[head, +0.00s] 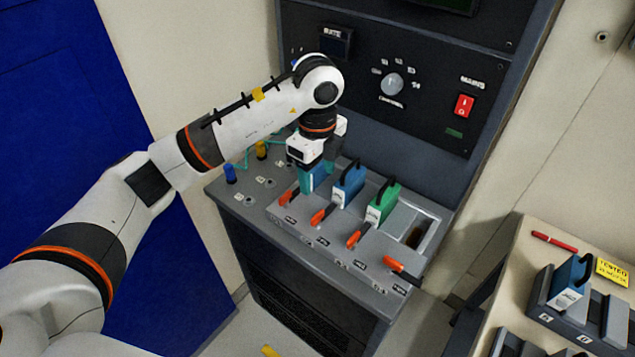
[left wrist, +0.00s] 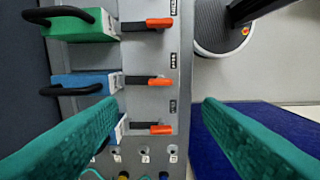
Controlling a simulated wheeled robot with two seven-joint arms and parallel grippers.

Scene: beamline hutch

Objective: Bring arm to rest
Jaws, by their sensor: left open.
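My left arm (head: 240,125) comes in from the left in the head view and bends down over a sloped grey console. My left gripper (head: 314,175) points down at the leftmost blue module, which it mostly hides. In the left wrist view its two teal fingers (left wrist: 160,108) are wide apart with nothing held between them. The left finger overlaps the nearest module there, and I cannot tell whether it touches. My right gripper is not in view.
The console (head: 235,205) also holds a blue module (head: 348,185), a green module (head: 382,205), an empty slot (head: 418,235) and several orange levers (head: 400,268). A control panel (head: 430,85) stands behind. A side bench (head: 530,255) at right carries another blue module (head: 565,280).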

